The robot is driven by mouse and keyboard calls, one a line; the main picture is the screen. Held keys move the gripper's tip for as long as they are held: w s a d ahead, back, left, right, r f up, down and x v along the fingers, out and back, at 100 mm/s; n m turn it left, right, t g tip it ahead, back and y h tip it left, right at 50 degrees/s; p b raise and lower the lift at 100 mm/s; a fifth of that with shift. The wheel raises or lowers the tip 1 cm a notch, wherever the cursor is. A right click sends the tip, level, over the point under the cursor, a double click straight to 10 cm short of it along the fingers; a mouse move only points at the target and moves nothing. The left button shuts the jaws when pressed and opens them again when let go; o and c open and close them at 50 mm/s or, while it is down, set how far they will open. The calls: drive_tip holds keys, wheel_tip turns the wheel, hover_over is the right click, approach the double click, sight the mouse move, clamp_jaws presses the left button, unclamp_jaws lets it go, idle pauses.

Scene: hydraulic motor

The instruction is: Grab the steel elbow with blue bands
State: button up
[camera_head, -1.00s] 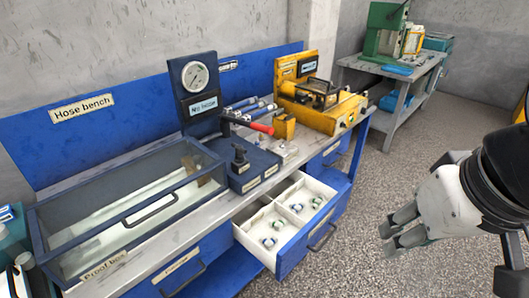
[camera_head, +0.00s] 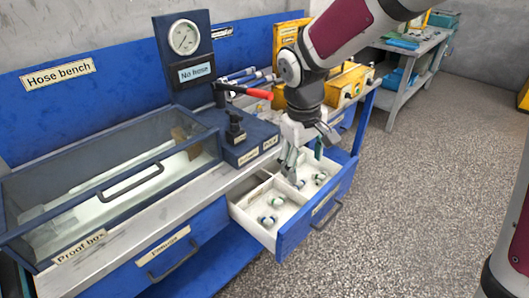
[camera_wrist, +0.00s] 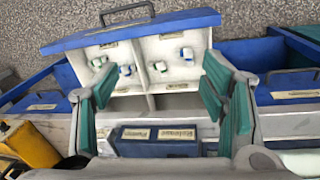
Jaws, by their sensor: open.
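The open drawer (camera_head: 318,211) has white compartments holding several small steel elbows with coloured bands. Bands that look blue show on one elbow (camera_head: 300,184) in the right compartment and on another (camera_head: 268,219) in the left one. In the wrist view, an elbow with blue-looking bands (camera_wrist: 127,70) lies in the left compartment and another (camera_wrist: 187,53) in the right. Band colours are hard to tell at this size. My gripper (camera_head: 303,164) is open and empty, pointing down above the drawer's back right part. Its fingers (camera_wrist: 158,92) frame the drawer in the wrist view.
A blue block with a red-handled lever (camera_head: 250,92) and a gauge panel (camera_head: 185,50) stand behind the drawer. The glass-lidded proof box (camera_head: 110,185) is at left. A yellow unit (camera_head: 350,82) is partly hidden behind my arm. Floor at right is clear.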

drive_tip(key=n+g+y+b, duration=0.1)
drive_tip(key=n+b, duration=0.1)
drive_tip(key=b, duration=0.1)
hover_over(268, 219)
wheel_tip(268, 219, down, 15)
drive_tip(key=f, duration=0.4)
drive_tip(key=f+b, duration=0.1)
drive_tip(key=f, duration=0.4)
drive_tip(key=f+b, duration=0.1)
drive_tip(key=f, duration=0.4)
drive_tip(key=shift+w+d, duration=0.15)
drive_tip(key=shift+w, duration=0.2)
drive_tip(key=shift+r, duration=0.1)
drive_tip(key=c, duration=1.3)
